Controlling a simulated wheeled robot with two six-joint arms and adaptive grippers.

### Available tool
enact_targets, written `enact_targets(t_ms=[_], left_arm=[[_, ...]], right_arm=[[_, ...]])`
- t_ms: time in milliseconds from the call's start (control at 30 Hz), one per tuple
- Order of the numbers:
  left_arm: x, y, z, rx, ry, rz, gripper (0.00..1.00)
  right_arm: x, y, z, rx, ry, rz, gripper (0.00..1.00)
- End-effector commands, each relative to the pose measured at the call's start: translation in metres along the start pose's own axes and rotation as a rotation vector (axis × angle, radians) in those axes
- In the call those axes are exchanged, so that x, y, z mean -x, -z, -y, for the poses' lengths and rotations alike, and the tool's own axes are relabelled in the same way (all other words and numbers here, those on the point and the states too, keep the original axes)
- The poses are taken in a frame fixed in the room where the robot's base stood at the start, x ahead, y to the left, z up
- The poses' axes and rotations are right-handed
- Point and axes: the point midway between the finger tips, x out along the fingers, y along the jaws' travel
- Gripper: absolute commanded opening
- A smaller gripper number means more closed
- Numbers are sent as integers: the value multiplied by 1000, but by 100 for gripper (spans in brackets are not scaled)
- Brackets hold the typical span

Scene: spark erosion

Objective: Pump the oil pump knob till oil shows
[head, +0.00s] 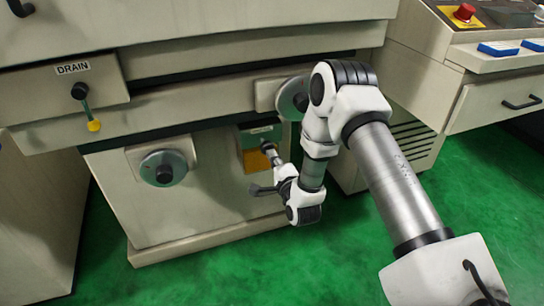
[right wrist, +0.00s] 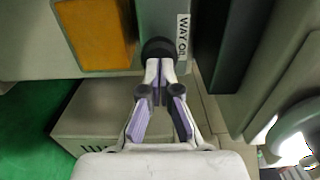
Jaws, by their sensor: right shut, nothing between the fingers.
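The oil pump is a grey unit with a "WAY OIL" label (right wrist: 183,37), set in the machine's lower front. Its dark round knob (right wrist: 158,47) is just beyond my fingertips in the right wrist view; it also shows in the head view (head: 266,146). An amber window (right wrist: 97,33) is beside the knob, and it also shows in the head view (head: 252,161). My right gripper (right wrist: 160,68) is shut and empty, its tips at the knob; I cannot tell whether they touch. In the head view the right gripper (head: 273,157) partly covers the pump. My left gripper is not in view.
A grey handwheel (head: 163,169) is left of the pump and another dial (head: 293,99) is above right. A DRAIN lever with a yellow tip (head: 94,125) is at the left. A control panel with a red button (head: 464,13) stands at the right. Green floor (head: 340,265) is clear in front.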

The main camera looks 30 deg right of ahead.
Motion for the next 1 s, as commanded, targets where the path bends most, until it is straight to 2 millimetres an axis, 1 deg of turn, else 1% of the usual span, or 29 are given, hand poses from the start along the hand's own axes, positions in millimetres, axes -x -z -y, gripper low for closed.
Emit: enact_targets(t_ms=[100, 467, 600, 700, 1000], left_arm=[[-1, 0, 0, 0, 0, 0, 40], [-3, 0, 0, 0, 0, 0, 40], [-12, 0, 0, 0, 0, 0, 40], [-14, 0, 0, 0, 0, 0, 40], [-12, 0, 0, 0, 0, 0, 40]], right_arm=[[-8, 0, 0, 0, 0, 0, 0], [-12, 0, 0, 0, 1, 0, 0], [-31, 0, -2, 0, 4, -1, 0], [-40, 0, 0, -1, 4, -1, 0], [-41, 0, 2, -1, 5, -1, 0]])
